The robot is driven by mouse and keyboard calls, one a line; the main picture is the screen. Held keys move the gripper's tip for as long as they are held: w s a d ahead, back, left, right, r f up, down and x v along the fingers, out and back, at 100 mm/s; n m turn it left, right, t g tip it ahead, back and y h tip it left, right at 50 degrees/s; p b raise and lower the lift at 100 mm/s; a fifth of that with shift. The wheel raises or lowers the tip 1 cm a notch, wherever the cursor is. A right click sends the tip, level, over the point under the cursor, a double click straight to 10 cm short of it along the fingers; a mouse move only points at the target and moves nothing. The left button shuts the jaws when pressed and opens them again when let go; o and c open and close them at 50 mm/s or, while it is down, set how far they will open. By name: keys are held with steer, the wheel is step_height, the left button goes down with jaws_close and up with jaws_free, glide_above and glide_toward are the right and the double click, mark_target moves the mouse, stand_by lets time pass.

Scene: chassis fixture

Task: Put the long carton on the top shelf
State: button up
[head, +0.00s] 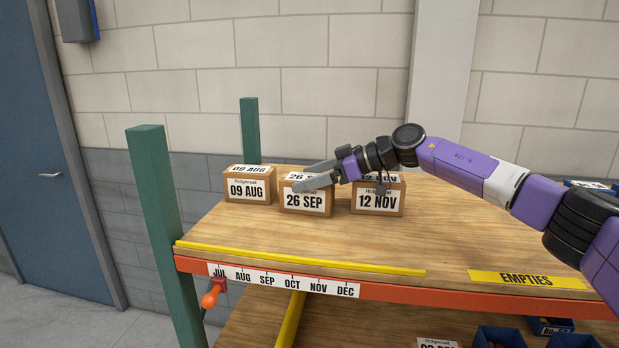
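Three brown cartons with white date labels stand in a row on the wooden top shelf (237,238): 09 AUG (262,197) at left, 26 SEP (285,212) in the middle and 12 NOV (398,208) at right. They look much alike from the front, and I cannot tell whether one is longer. My gripper (298,182) reaches in from the right, its grey fingers pointing left across the top of the 26 SEP carton and hiding part of its upper label. I cannot tell whether the fingers touch or grip it.
A yellow strip (300,261) runs along the front edge above a JUL to DEC scale (285,280). A yellow EMPTIES label (527,279) is at right. Green posts (165,220) stand at left. Blue bins (497,338) and another carton (437,343) show below. The front shelf middle is clear.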

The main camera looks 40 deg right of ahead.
steer(key=shift+r, duration=0.2)
steer(key=b+v, duration=0.1)
steer(key=v, duration=0.3)
steer(key=b+v, duration=0.1)
steer(key=v, duration=0.3)
steer(key=b+v, duration=0.1)
steer(key=v, duration=0.3)
steer(key=shift+r, duration=0.45)
